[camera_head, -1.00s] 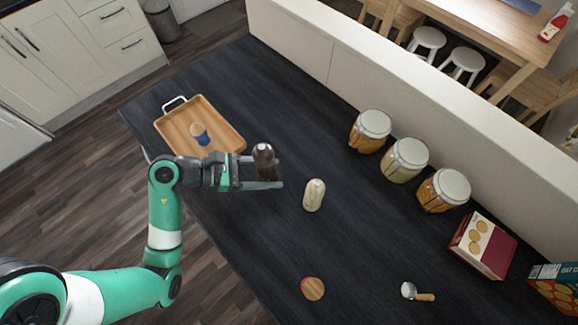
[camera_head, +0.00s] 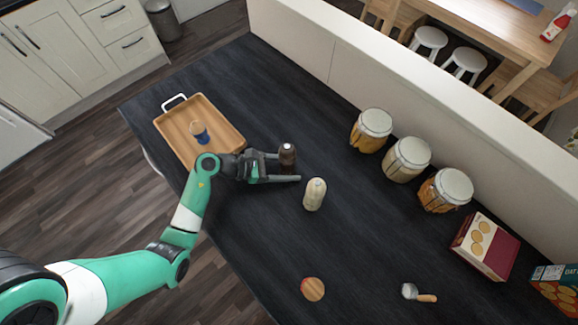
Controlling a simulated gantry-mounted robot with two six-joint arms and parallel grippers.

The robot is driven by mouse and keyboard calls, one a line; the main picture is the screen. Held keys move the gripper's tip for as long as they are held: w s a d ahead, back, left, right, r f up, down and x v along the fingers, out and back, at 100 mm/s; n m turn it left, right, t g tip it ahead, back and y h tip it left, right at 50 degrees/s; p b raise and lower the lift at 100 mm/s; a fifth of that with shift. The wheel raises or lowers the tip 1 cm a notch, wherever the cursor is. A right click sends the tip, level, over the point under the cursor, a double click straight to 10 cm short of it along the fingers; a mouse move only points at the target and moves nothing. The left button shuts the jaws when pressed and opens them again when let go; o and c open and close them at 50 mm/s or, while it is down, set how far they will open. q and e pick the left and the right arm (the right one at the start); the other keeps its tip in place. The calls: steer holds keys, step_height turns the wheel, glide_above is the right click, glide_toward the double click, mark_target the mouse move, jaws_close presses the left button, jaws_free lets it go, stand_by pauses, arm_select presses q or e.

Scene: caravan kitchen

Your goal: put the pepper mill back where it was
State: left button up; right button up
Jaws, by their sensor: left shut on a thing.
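The pepper mill (camera_head: 287,155) is dark brown and upright, between the fingers of my left gripper (camera_head: 284,166). My left gripper is shut on it, just right of the wooden tray. The fingers hide part of the mill's lower body, and I cannot tell whether its base touches the counter. A pale, cream-coloured mill or shaker (camera_head: 314,194) stands upright on the dark counter, a little to the right of and nearer than the gripper. My right gripper is not in view.
The wooden tray (camera_head: 232,129) with a blue-banded cup (camera_head: 199,131) lies at the left. Several jars, one here (camera_head: 371,130), and a red box (camera_head: 485,246) line the back. A round red-edged item (camera_head: 312,289) and a small scoop (camera_head: 418,292) lie in front.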

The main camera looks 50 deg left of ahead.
arm_select(q)
steer(key=shift+f, duration=0.1)
steer(key=shift+f, duration=0.15)
steer(key=o, duration=1.4)
steer(key=shift+c, duration=0.2)
steer(key=shift+r, duration=0.2)
steer(key=shift+s+r, duration=0.1)
steer(key=shift+r, duration=0.1)
steer(key=v, duration=1.1)
steer(key=shift+s+a+r, duration=0.1)
steer(key=shift+s+a, duration=0.15)
steer(key=shift+s, duration=0.1)
